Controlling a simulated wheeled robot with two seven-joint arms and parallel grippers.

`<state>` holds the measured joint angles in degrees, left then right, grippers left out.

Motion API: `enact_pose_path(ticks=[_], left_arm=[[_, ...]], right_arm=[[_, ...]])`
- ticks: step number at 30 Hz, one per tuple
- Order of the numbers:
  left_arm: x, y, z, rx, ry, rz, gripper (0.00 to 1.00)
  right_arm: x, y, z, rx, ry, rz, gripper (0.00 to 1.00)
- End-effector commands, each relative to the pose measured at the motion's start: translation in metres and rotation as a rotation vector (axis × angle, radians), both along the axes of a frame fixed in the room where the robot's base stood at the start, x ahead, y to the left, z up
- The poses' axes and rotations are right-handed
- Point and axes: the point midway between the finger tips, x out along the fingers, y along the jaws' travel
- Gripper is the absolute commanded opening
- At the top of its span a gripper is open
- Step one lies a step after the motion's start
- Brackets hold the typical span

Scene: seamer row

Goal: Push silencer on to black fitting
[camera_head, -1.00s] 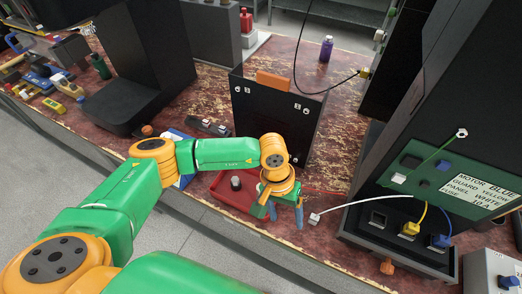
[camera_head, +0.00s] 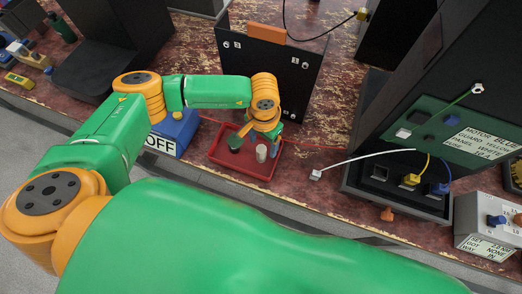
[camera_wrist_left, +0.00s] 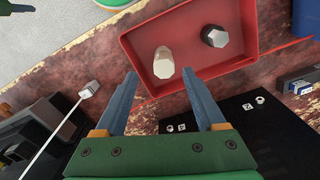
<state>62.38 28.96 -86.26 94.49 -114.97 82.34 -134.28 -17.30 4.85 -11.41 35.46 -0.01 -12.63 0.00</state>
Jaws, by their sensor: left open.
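A red tray (camera_head: 240,174) lies near the front edge of the bench and holds two small parts. A pale, cream cylinder (camera_head: 261,153) stands on its right side, and a dark part (camera_head: 235,143) is further left. In the left wrist view, the pale cylinder (camera_wrist_left: 163,63) has a faceted top, and the dark part (camera_wrist_left: 214,37) shows a light hexagonal face. I cannot tell for sure which is the silencer or the black fitting. My left gripper (camera_head: 268,135) is open over the tray's back edge; its fingers (camera_wrist_left: 167,90) are apart and empty. My right gripper is not in view.
A black upright panel (camera_head: 270,70) with light nuts stands behind the tray. A white lead with a plug (camera_head: 315,174) lies to the right, by a dark cabinet (camera_head: 400,190). A blue box marked OFF (camera_head: 175,132) stands left. A grey box (camera_head: 484,225) stands far right.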

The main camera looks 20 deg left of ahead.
Motion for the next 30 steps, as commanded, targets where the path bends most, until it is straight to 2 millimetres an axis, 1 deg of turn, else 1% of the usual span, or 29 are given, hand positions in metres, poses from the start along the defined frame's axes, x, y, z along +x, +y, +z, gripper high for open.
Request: enact_pose_path(ticks=[2,4,8,9,12,15,23,24,26,27,29,30], left_arm=[[0.0,0.0,-0.001,0.0,0.001,0.001,0.72],[0.0,0.001,-0.005,-0.001,0.004,0.002,0.72],[0.002,0.007,-0.027,0.002,0.006,0.003,0.72],[0.002,0.007,-0.035,0.0,0.004,0.003,0.72],[0.003,0.007,-0.047,0.001,0.002,0.002,0.72],[0.003,0.007,-0.052,-0.001,0.001,0.002,0.72],[0.003,0.007,-0.052,-0.001,0.0,0.001,0.72],[0.003,0.007,-0.052,-0.001,0.0,0.002,0.69],[0.003,0.007,-0.052,-0.001,0.0,0.002,0.53],[0.003,0.007,-0.052,-0.001,0.0,0.002,0.42],[0.003,0.007,-0.052,-0.001,0.0,0.002,0.26],[0.003,0.007,-0.052,-0.001,0.0,0.002,0.15]], right_arm=[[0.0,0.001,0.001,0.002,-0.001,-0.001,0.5],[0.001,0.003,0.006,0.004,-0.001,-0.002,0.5],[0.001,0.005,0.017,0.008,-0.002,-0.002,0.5],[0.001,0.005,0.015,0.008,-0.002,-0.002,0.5],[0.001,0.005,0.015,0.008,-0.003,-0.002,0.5],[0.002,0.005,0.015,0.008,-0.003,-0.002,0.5],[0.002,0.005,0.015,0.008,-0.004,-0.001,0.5],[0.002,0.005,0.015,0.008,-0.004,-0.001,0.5],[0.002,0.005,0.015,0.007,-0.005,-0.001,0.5],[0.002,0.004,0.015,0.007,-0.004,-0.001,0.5],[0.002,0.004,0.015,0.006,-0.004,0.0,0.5],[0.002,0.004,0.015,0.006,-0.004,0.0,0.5]])
